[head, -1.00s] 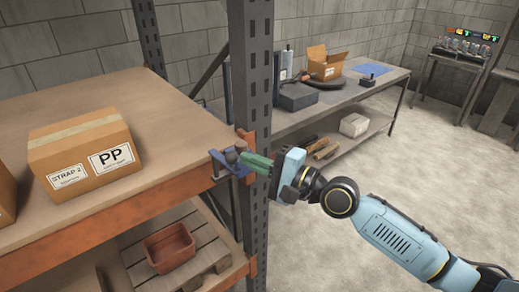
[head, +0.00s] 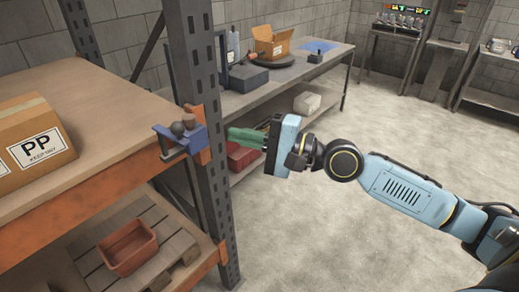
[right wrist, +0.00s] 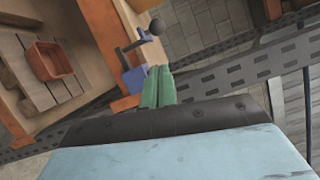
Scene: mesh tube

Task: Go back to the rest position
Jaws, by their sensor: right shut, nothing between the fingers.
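My right gripper (head: 232,134) has green fingers and is shut and empty. It is held in the air to the right of the grey rack post, pointing left toward it. In the right wrist view the green fingers (right wrist: 158,86) lie together, with the blue bracket just beyond their tips. The blue bracket (head: 182,142) with dark round knobs is fixed at the shelf corner by the post, apart from the fingers in the head view. My left gripper is not in view.
The grey rack post (head: 205,120) stands close to my gripper. A PP carton (head: 35,145) sits on the rack shelf (head: 110,120), and a red bin (head: 128,246) is below. A workbench (head: 300,75) stands behind. The floor (head: 330,240) at right is clear.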

